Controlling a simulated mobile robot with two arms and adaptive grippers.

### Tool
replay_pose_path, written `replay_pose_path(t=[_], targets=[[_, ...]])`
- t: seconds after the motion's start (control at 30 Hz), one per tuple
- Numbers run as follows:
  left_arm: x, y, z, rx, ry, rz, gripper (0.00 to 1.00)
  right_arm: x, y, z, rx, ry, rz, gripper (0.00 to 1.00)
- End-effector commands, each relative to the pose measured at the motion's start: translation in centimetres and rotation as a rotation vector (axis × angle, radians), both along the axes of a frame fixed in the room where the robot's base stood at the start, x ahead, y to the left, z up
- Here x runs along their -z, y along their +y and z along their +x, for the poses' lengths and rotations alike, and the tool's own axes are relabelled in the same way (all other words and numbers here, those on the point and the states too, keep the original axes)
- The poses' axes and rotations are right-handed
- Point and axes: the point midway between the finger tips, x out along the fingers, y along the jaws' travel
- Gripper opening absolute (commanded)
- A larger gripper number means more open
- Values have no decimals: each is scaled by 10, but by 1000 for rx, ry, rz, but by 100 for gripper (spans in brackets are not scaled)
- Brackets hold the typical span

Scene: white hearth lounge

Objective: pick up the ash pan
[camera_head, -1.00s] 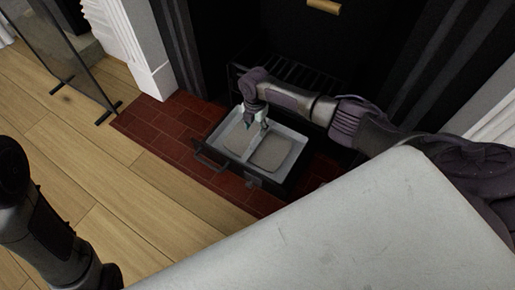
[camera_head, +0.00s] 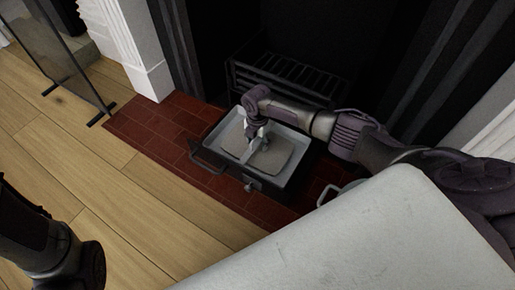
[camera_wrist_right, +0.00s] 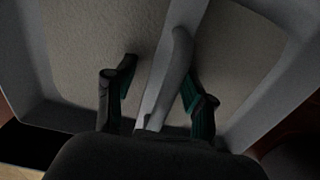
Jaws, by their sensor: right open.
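The ash pan (camera_head: 298,160) is a dark-sided, grey-lined tray on the brick hearth, with ash-coloured beds either side of a pale central bar. It also shows in the right wrist view (camera_wrist_right: 62,112). My right gripper (camera_head: 257,142) is open and down over the pan's middle. In the right wrist view its two green-lined fingers (camera_wrist_right: 158,88) stand on either side of the bar (camera_wrist_right: 163,98) and its raised pale grip (camera_wrist_right: 179,62). I cannot tell whether either finger touches it. My left arm shows at lower left, but its gripper is out of frame.
A black grate (camera_head: 285,78) stands just behind the pan in the dark fireplace. A pale curved piece (camera_head: 328,193) shows right of the pan, partly hidden. A glass screen (camera_head: 62,62) stands at upper left. Wood floor (camera_head: 120,190) is clear at left.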

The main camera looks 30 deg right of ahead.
Motion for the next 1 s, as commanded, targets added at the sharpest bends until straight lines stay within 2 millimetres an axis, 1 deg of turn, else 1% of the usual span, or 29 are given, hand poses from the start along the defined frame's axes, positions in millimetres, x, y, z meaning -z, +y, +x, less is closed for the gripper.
replay_pose_path(t=[0.07, 0.3, 0.37, 0.4, 0.87, 1.0], targets=[[-1, 0, 0, 0, 0, 0, 39, -1, 0, 0, 0, 0, 0, 52], [-1, 0, 0, 0, -1, 1, 39, -1, 0, 0, 0, 0, 0, 12], [-1, 0, 0, 0, -1, 1, 39, -1, 0, 0, 0, 0, 0, 2], [-1, 0, 0, 0, -1, 1, 39, -1, 0, 0, 0, 0, 0, 0], [-1, 0, 0, 0, -1, 1, 39, -2, 0, 1, 0, -2, 0, 0], [-6, 0, 0, 0, 0, 1, 39, -8, 0, 1, 0, -2, 0, 0]])
